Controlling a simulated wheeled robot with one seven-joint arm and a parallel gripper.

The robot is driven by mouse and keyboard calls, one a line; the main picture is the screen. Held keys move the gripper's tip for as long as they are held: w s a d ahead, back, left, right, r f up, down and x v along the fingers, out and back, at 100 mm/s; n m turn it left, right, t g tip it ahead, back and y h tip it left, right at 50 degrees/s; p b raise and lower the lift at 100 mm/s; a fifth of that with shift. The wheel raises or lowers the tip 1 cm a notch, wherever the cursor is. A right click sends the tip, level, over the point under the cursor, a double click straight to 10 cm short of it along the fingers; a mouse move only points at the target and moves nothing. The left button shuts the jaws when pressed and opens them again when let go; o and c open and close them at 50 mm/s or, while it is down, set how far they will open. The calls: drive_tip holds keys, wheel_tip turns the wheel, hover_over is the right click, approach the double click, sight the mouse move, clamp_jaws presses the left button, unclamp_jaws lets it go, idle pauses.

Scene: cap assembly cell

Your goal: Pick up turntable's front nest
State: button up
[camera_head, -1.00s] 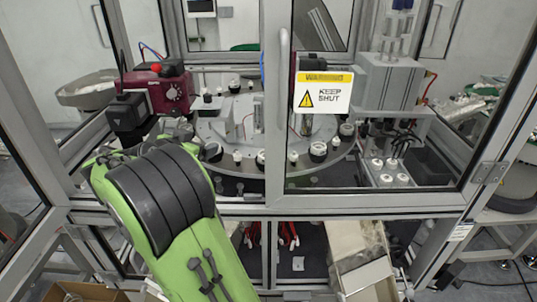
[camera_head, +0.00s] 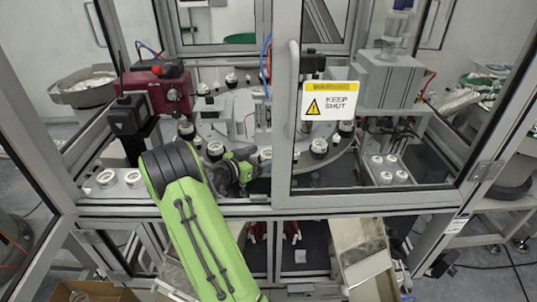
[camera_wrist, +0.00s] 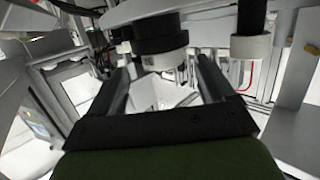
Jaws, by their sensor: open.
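The turntable (camera_head: 215,128) is a round grey plate behind the glazed frame, with several black-and-white nests around its rim. The front nest (camera_head: 265,154), with a white top, sits at the near edge, partly hidden by my wrist. My gripper (camera_head: 250,168) is beside and below it at the front of the turntable. In the wrist view my gripper (camera_wrist: 162,72) is open, its two fingers apart with nothing held. A dark cylinder with a pale lower band (camera_wrist: 161,45), likely a nest, shows above and between the fingers. Contact cannot be told.
A door with a "keep shut" sign (camera_head: 331,101) covers the right part of the cell. A maroon unit (camera_head: 168,92) stands at left. White round parts sit on the front left ledge (camera_head: 120,180) and a right block (camera_head: 388,172). Another nest (camera_wrist: 251,46) is at right in the wrist view.

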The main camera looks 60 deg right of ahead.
drive_tip(key=shift+w+d+f, duration=0.1)
drive_tip(key=shift+d+f, duration=0.1)
drive_tip(key=shift+d, duration=0.8)
drive_tip(key=shift+s+a, duration=0.1)
drive_tip(key=shift+s, duration=0.1)
drive_tip(key=shift+c, duration=1.1)
drive_tip(key=c, duration=0.9)
drive_tip(key=shift+w+r, duration=0.1)
drive_tip(key=shift+r, duration=0.05)
wheel_tip(320, 180, up, 28)
drive_tip(key=p, duration=0.2)
